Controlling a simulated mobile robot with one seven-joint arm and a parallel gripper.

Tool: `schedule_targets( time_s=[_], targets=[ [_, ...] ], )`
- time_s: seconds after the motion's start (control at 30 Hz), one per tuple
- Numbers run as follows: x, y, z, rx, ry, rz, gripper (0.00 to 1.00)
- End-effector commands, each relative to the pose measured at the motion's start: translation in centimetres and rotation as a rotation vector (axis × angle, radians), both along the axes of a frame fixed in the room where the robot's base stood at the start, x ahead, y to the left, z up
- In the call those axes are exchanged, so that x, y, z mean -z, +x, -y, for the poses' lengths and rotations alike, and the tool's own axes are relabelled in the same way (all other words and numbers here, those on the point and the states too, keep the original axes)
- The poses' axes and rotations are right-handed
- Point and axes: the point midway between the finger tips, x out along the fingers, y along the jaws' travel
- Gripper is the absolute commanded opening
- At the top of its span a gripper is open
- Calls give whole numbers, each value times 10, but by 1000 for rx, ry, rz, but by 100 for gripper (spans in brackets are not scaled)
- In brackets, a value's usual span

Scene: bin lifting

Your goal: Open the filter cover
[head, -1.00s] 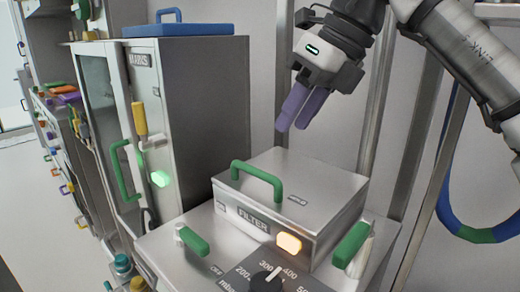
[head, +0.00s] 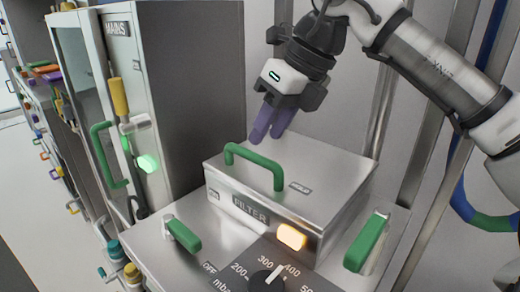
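The filter cover (head: 320,172) is a steel box lid with a green arched handle (head: 256,162) along its front edge. The front face reads FILTER and bears a lit orange-yellow lamp (head: 291,237). The cover is down. Green latch levers stand on both sides, one at the left (head: 184,235) and one at the right (head: 368,240). My gripper (head: 267,136) has two purple fingers pointing down, with a narrow gap between them. It is empty and appears just above and behind the handle, apart from it as far as I can tell.
A tall steel MAINS cabinet (head: 195,90) with a green door handle and a yellow lever stands at the left. A dial (head: 266,280) with pressure marks sits in front of the filter box. Metal posts (head: 385,90) rise behind on the right.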

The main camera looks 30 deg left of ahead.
Motion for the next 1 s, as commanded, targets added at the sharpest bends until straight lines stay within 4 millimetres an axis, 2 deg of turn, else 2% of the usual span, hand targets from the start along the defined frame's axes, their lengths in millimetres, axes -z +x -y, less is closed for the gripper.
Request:
schedule_targets(
  time_s=[0.1,0.23,0.63,0.67,0.93,1.0],
  targets=[
    [21,-3,-8,-2,-2,-1,38],
    [33,-5,-15,-1,-1,-1,38],
    [41,-6,-18,0,0,0,38],
    [41,-6,-18,0,0,0,37],
    [40,-6,-18,0,0,0,1],
    [40,-6,-18,0,0,0,0]
  ],
)
